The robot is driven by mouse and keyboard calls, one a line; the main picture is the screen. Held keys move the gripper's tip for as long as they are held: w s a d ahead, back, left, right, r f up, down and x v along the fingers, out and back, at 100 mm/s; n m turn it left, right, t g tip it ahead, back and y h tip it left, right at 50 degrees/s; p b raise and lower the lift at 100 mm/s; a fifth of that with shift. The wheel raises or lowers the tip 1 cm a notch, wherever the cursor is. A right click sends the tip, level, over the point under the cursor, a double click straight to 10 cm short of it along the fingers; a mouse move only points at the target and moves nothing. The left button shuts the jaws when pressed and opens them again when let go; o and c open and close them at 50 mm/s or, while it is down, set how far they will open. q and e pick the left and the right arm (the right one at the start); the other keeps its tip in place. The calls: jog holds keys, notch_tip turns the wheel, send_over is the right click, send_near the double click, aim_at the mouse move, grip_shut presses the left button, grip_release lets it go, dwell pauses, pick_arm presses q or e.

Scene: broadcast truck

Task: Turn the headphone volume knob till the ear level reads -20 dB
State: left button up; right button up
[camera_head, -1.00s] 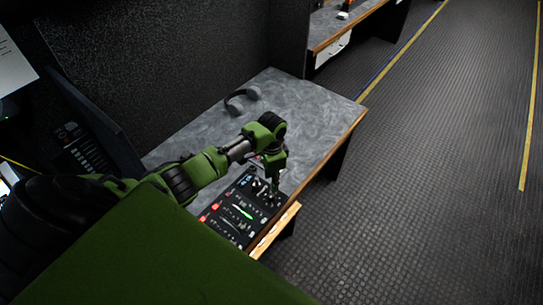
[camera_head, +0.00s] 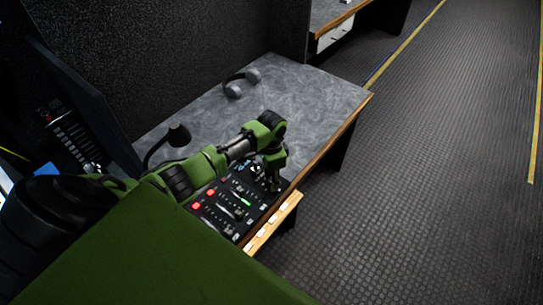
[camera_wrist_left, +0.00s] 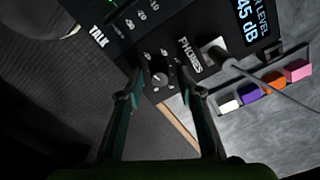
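The headphone volume knob (camera_wrist_left: 158,80) is a small dark dial beside the "PHONES" label in the left wrist view. My left gripper (camera_wrist_left: 162,92) is open, with one finger on each side of the knob in the picture. I cannot tell whether the fingers touch it. The ear level display (camera_wrist_left: 254,25) is partly cut off and reads "45 dB" in its visible part. In the head view my left gripper (camera_head: 270,180) is over the far right part of the black control panel (camera_head: 222,212) and hides the knob. My right gripper is not in view.
A plug with a grey cable (camera_wrist_left: 215,52) sits close to the right finger. Headphones (camera_head: 240,83) lie on the grey desk (camera_head: 300,90). A gooseneck microphone (camera_head: 177,136) stands left of the arm. The far desktop is mostly clear.

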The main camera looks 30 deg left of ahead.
pick_arm(q)
grip_shut()
dwell(0.3)
jog(key=shift+r+m+p, duration=0.1)
jog(key=shift+m+p, duration=0.4)
jog(key=shift+m, duration=0.6)
jog(key=m, duration=0.2)
jog(key=shift+m, duration=0.3)
jog(key=m, duration=0.3)
jog(key=shift+m+p, duration=0.3)
jog(key=shift+m, duration=1.6)
